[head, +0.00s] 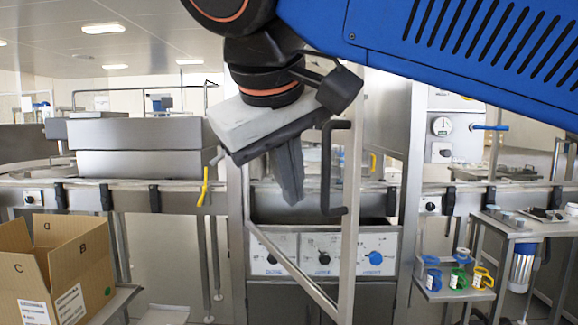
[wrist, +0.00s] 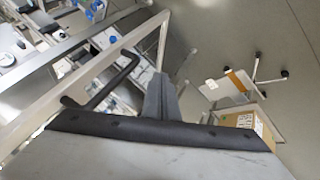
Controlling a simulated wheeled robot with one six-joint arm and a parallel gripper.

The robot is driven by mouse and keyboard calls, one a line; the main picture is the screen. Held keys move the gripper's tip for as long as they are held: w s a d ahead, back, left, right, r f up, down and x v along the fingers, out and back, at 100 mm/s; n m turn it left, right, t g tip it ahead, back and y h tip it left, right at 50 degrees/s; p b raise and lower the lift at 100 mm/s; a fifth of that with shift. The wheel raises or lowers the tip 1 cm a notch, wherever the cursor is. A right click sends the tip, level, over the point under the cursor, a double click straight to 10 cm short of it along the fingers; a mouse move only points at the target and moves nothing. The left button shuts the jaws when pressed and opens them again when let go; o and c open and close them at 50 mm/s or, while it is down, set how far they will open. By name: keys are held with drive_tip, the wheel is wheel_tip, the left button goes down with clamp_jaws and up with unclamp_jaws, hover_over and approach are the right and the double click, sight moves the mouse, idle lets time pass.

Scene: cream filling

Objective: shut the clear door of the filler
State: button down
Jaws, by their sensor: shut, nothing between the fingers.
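The filler's clear door has a pale metal frame (head: 349,245) and stands open, swung out towards me. It also shows in the wrist view (wrist: 120,47). Its clear pane is hard to make out. A black C-shaped handle (head: 326,170) sits on the door's upright edge and shows in the wrist view (wrist: 105,85) left of the fingers. My gripper (head: 292,198) is shut and empty, pointing down just left of the handle in the head view. In the wrist view its fingertips (wrist: 159,82) look apart from the handle, though the exact gap is unclear.
The filler's control panel (head: 325,255) with knobs is behind the door. A cardboard box (head: 60,265) stands at the lower left. A side table (head: 540,229) and a shelf with coloured items stand at the right. A conveyor rail (head: 120,184) runs behind.

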drive_tip(key=w+d+f, duration=0.3)
drive_tip(key=w, duration=0.1)
drive_tip(key=shift+w+d, duration=0.35)
drive_tip(key=shift+f, duration=0.1)
drive_tip(key=shift+d, duration=0.1)
idle(0.3)
